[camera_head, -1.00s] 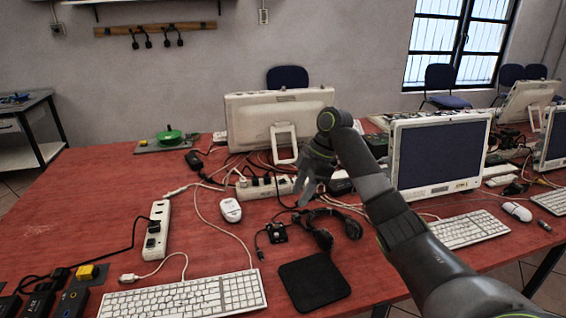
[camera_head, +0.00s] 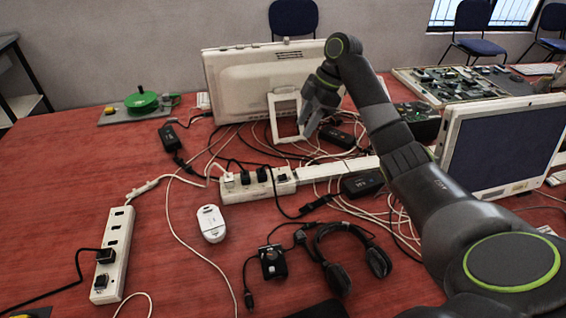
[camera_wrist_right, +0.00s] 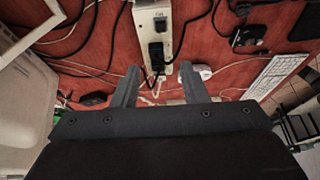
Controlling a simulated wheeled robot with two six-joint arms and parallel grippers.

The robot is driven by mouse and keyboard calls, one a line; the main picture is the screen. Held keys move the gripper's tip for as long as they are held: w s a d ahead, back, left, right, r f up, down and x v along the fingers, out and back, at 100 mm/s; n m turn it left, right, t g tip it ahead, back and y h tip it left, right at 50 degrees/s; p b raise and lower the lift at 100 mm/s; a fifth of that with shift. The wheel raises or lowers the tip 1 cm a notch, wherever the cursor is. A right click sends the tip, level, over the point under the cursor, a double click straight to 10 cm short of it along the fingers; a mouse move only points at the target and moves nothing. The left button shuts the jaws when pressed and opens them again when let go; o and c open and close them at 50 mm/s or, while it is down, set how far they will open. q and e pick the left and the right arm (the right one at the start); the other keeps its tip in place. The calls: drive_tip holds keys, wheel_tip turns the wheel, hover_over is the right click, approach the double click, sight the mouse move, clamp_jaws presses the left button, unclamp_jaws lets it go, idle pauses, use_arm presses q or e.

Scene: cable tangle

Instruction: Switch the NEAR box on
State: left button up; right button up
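Two white boxes with sockets lie on the red table in the head view. The nearer one (camera_head: 113,258) is at the lower left, with black plugs in it. The other (camera_head: 284,181) is in the middle, with several plugs in one end. My right gripper (camera_head: 306,130) hangs above the cables behind the middle box, in front of the white monitor's stand. In the right wrist view my gripper (camera_wrist_right: 158,85) has its fingers apart, with nothing held. A white box with black plugs (camera_wrist_right: 153,12) lies beyond the fingertips. No switch can be made out clearly. My left gripper is not in view.
A headset (camera_head: 346,252), a white mouse-like device (camera_head: 211,223) and tangled cables lie around the middle box. A white monitor (camera_head: 240,85) stands behind, another screen (camera_head: 500,145) at right. The table's left part is mostly clear.

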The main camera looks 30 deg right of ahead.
drive_tip(key=b, duration=0.4)
approach(279, 177)
drive_tip(key=x, duration=0.6)
drive_tip(key=shift+a+f+p, duration=0.1)
drive_tip(key=shift+f+p, duration=0.1)
drive_tip(key=shift+p, duration=0.2)
drive_tip(key=shift+a+f, duration=0.15)
drive_tip(key=shift+f, duration=0.3)
